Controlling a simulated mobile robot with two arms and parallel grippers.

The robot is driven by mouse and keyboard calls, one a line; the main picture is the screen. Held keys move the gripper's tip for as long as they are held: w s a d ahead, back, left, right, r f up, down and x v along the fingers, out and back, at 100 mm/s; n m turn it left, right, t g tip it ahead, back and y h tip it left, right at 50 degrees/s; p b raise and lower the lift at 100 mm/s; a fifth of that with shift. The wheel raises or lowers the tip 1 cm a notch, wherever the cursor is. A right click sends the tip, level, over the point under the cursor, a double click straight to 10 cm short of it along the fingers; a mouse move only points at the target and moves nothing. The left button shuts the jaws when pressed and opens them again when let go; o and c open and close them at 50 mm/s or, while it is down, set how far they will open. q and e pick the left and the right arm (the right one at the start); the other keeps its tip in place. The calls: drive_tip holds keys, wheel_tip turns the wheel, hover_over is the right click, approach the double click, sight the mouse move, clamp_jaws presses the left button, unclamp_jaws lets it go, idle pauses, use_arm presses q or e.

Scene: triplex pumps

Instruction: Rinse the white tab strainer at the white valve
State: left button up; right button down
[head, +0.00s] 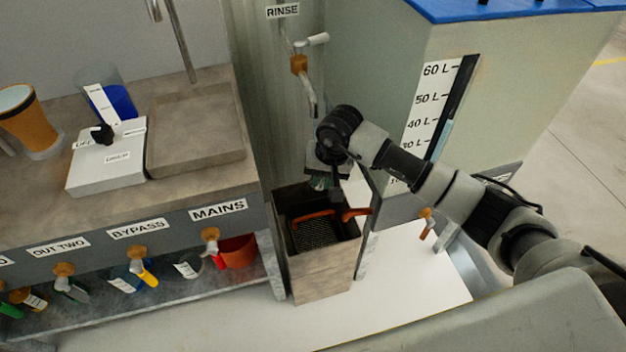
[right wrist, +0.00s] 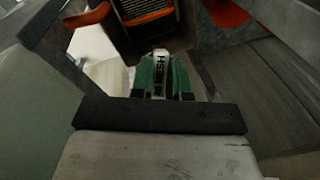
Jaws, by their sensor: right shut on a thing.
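The white valve is a brass tap with a white lever (head: 318,39) under a RINSE sign on the back panel. Its spout (head: 311,98) points down, and I see no clear water stream. My right gripper (head: 322,184) is below and slightly right of the spout, above an open box. In the right wrist view, the gripper (right wrist: 160,85) is shut on a white tab (right wrist: 160,62) with black lettering, between green finger parts. The rest of the strainer is mostly hidden, so I cannot tell its shape. My left gripper is not in view.
The open box (head: 325,275) holds a dark grid with orange parts (head: 313,217). A tank with a litre scale (head: 420,110) stands close at right.

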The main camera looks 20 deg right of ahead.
drive_tip(key=shift+a, duration=0.1)
drive_tip(key=shift+s+a, duration=0.15)
drive_tip(key=shift+s, duration=0.1)
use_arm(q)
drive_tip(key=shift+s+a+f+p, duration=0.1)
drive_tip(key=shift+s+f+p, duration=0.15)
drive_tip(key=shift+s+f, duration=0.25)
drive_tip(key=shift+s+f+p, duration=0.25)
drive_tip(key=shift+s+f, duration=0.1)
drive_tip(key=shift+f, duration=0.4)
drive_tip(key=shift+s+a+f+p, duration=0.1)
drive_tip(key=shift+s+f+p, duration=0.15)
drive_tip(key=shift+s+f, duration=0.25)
use_arm(e)
drive_tip(key=s+a, duration=0.4)
drive_tip(key=s, duration=0.1)
drive_tip(key=shift+s+a, duration=0.25)
drive_tip(key=shift+s, duration=0.15)
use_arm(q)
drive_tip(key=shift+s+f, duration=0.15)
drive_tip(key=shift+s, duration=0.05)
